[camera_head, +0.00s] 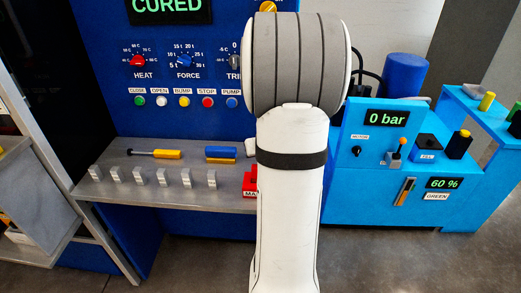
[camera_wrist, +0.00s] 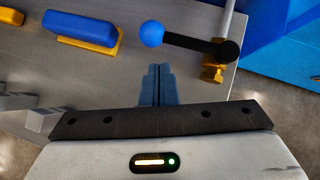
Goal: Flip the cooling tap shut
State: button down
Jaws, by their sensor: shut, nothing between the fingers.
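The cooling tap shows in the wrist view as a black lever (camera_wrist: 190,42) with a blue ball knob (camera_wrist: 151,33) at its left end. The lever lies roughly crosswise, pointing left from a black hub above a brass fitting (camera_wrist: 212,73). A pale pipe runs up from the hub. My gripper (camera_wrist: 157,68) is shut and empty, with its blue fingertips just below the knob in the picture. A small gap shows between them, though I cannot tell the height difference. In the head view my arm hides the tap and my gripper.
A grey shelf (camera_head: 130,188) holds a blue-and-yellow block (camera_head: 221,153), a yellow-handled tool (camera_head: 160,153) and several grey toggles. A red switch (camera_head: 250,182) is partly behind my arm. A light-blue machine (camera_head: 370,190) stands to the right, across a floor gap.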

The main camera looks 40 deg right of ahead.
jog(key=a+p+v, duration=0.2)
jog(key=p+v, duration=0.3)
jog(key=v, duration=0.6)
jog(key=shift+w+f+p, duration=0.15)
jog(key=shift+w+p, duration=0.15)
jog(key=shift+p, duration=0.05)
jog(key=shift+a, duration=0.1)
jog(key=a+r+n+y, duration=0.4)
jog(key=a+n+y, duration=0.1)
jog(key=a+n, duration=1.35)
jog(key=s+a+r+n+g+h, duration=0.1)
jog(key=s+a+n+g, duration=0.1)
jog(key=s+n, duration=0.4)
jog(key=s+a+r+n+g+h, duration=0.1)
jog(key=s+a+n, duration=0.3)
jog(key=n, duration=1.2)
jog(key=shift+s+a+g, duration=0.2)
jog(key=shift+s+g, duration=0.6)
jog(key=shift+s, duration=0.15)
